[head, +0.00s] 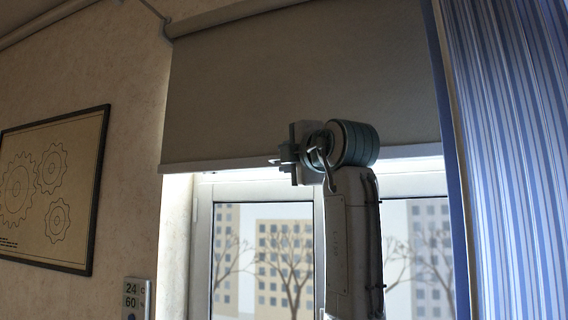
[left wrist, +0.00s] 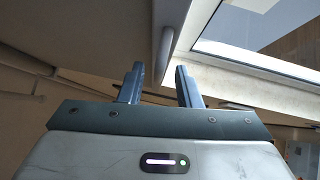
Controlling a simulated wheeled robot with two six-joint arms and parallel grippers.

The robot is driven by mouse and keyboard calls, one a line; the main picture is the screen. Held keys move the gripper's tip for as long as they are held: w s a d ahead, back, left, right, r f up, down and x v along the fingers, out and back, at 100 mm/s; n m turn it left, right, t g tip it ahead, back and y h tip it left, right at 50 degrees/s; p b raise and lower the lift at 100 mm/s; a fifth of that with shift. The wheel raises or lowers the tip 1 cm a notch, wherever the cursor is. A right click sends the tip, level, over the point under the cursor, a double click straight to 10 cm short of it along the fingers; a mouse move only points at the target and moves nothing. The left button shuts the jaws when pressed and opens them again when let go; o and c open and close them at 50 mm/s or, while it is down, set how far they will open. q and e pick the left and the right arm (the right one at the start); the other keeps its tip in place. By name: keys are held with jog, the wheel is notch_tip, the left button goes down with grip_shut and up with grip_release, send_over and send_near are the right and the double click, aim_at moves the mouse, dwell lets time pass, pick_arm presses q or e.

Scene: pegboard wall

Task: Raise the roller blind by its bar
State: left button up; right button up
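The grey roller blind (head: 285,85) hangs partway down over the window in the head view. Its pale bar (head: 225,165) runs along the bottom edge.
A window (head: 262,190) shows below the bar. A blue striped curtain (head: 515,150) hangs to the right. A framed gear picture (head: 50,190) and a small display (head: 136,298) are on the left wall. A white-framed panel (left wrist: 265,60) is beyond my left gripper.

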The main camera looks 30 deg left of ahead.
pick_arm(q)
jog(key=b+v, duration=0.3)
jog(key=v, duration=0.6)
jog(key=shift+b, duration=0.35)
